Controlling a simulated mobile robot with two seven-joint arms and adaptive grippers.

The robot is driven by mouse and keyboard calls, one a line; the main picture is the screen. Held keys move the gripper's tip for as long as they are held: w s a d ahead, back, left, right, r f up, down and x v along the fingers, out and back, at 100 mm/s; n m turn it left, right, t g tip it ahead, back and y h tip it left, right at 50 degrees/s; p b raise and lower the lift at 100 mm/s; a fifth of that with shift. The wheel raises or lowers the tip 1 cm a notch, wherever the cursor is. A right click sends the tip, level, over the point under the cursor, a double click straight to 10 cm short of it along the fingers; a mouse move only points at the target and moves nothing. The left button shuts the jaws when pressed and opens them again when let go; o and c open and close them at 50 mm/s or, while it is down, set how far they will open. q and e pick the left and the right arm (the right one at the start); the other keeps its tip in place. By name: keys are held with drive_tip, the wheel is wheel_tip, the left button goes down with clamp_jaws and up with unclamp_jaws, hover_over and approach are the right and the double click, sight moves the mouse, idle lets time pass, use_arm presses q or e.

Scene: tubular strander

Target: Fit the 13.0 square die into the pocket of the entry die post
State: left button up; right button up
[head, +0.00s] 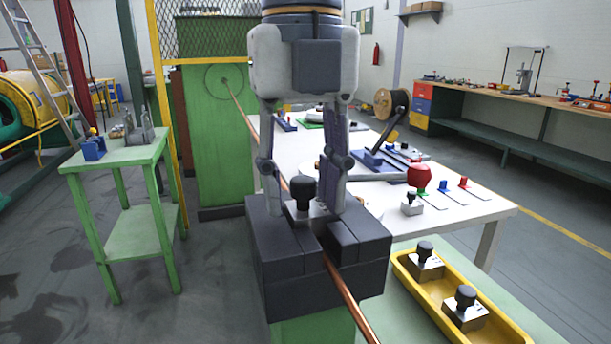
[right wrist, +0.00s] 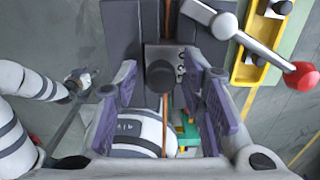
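The entry die post (head: 320,280) is a dark grey block on a green base, with a slot in its top. A die with a black knob (head: 303,190) stands upright in the slot, between the dark blocks; the die also shows in the right wrist view (right wrist: 163,68). I cannot tell how deep it sits, nor its size marking. My right gripper (head: 303,205) reaches down from above, with one finger on each side of the die. In the right wrist view its purple-grey fingers (right wrist: 162,98) are spread, with gaps beside the die. My left gripper is not seen in the head view.
A copper rod (head: 345,300) runs through the post from the green panel. A lever with a red ball (head: 419,174) juts out right of the post. A yellow tray (head: 402,277) at front right holds two knobbed dies. A white table stands behind, a green stand (head: 140,145) at left.

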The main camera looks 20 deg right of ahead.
sight(303, 180)
drive_tip(key=shift+r, duration=0.3)
wheel_tip(303, 180, up, 12)
idle(0.5)
drive_tip(key=shift+f, duration=0.1)
